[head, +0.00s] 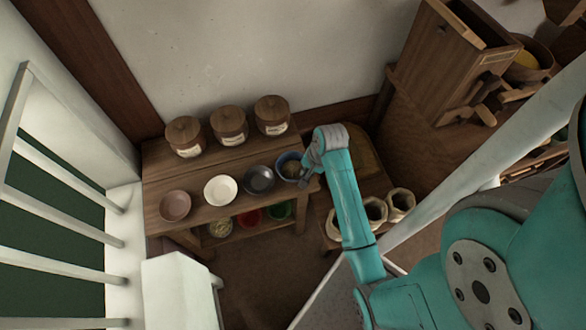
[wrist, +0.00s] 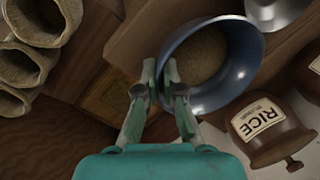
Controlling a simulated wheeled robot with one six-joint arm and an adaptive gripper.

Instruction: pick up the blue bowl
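The blue bowl (head: 283,158) stands at the right end of the wooden table's row of bowls, partly hidden by my gripper in the head view. In the wrist view the blue bowl (wrist: 239,81) fills the upper right, with sandy brown material or surface showing inside. My gripper (head: 304,173) is at the bowl's right side. In the wrist view my gripper (wrist: 161,68) has its fingertips close together, one outside the rim and one inside, with the bowl's wall between them. I see no clear gap beside the wall. The bowl appears to be at table level.
A dark bowl (head: 259,180), a white bowl (head: 220,190) and a brown bowl (head: 175,206) stand left along the table (head: 200,220). Lidded jars line the back, including a rice jar (wrist: 268,130).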

